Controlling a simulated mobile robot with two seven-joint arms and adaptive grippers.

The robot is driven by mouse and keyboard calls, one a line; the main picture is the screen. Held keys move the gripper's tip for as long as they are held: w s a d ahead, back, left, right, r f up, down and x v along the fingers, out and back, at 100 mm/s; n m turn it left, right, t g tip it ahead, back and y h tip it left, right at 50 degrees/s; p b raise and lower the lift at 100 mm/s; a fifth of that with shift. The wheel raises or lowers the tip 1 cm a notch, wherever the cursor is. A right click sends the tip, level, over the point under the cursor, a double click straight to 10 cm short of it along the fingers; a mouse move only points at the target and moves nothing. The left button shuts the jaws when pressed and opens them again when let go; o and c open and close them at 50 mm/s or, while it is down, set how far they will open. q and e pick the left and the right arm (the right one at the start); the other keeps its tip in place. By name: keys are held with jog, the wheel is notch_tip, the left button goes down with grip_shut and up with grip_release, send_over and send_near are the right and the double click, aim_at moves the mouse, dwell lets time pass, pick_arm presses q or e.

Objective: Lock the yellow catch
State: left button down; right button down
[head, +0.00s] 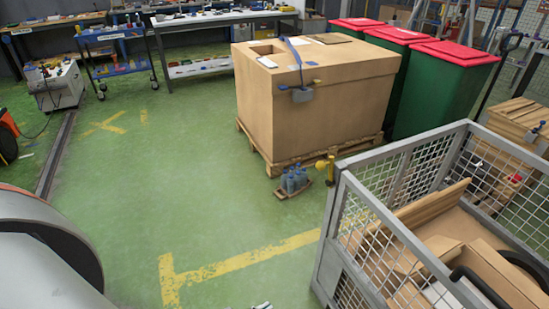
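A small yellow fitting (325,168) shows beside the far left corner post of the grey wire cage. It is too small for me to tell whether it is the yellow catch, or whether it is locked. No other part that looks like a catch shows in the head view. Neither of my grippers can be made out in the head view.
The wire cage (341,213) holding cardboard fills the lower right. A large cardboard box (318,112) stands on a pallet behind it, with bottles (293,180) in front. Green bins (440,95) stand at the back right. The green floor (190,180) at centre left is clear.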

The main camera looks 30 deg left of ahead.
pick_arm(q)
jog(key=shift+a, duration=0.4)
pick_arm(e)
jog(key=shift+w+a, duration=0.1)
jog(key=shift+a, duration=0.35)
jog(key=shift+f, duration=0.1)
pick_arm(q)
jog(key=w+a+r+n+t+h, duration=0.1)
jog(key=w+r+n+t, duration=0.1)
jog(key=w+r+n, duration=0.5)
jog(key=w+a+r+n+t+h, duration=0.1)
jog(key=w+r+n, duration=0.15)
jog(key=w, duration=0.95)
jog(key=w+a+r+n+t, duration=0.1)
jog(key=w+a+r+n, duration=0.2)
jog(key=w+r+n, duration=0.2)
jog(key=w+a+r+n+t, duration=0.2)
jog(key=w+a+r+n, duration=0.2)
jog(key=w+r, duration=0.3)
jog(key=shift+w+a+r+n+t, duration=0.25)
jog(key=shift+w+n+t, duration=0.1)
jog(key=shift+w, duration=0.2)
pick_arm(e)
jog(key=shift+f, duration=0.1)
pick_arm(q)
jog(key=shift+w, duration=0.1)
